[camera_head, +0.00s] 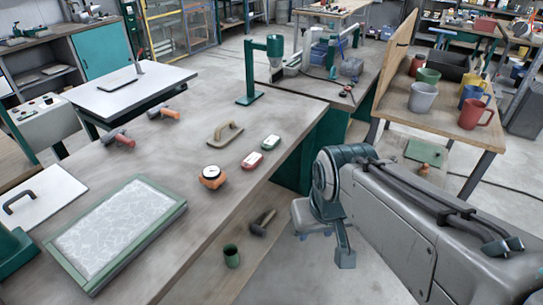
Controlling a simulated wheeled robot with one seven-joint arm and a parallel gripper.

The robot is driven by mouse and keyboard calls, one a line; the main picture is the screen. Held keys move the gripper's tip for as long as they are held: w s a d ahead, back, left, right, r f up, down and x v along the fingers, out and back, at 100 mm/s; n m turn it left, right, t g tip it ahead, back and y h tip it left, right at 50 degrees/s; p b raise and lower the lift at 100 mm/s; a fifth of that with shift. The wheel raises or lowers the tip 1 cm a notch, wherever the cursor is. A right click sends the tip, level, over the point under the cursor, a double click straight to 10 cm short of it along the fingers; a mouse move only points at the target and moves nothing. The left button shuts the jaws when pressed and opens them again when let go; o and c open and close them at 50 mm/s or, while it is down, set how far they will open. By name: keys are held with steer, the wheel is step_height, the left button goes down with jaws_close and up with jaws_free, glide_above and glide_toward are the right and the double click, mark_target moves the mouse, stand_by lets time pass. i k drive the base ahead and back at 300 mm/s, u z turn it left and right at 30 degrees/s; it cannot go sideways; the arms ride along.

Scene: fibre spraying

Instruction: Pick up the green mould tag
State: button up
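The green mould tag (270,142) is a small block with a green edge and a pale top. It lies flat on the grey-brown worktable (190,185), near its right edge. A similar red tag (252,160) lies just in front of it and to its left, apart from it. My gripper (338,245) hangs at the end of my arm, right of the table edge and well apart from the green tag. It is seen from above and behind, and its fingers are too unclear to tell whether they are open. Nothing shows held in it.
A wooden-handled float (225,133) and an orange round tool (213,177) lie left of the tags. A green-framed tray (118,232) is at front left. A green stand (264,70) rises behind. Cups (423,97) stand on the right bench. Table around the green tag is clear.

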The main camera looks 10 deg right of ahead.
mark_target(269, 144)
steer(key=z, duration=1.25)
steer(key=i, duration=0.85)
steer(key=u, duration=0.5)
steer(key=i, duration=0.7)
steer(key=u, duration=0.95)
steer(key=i, duration=0.25)
steer(key=u, duration=0.3)
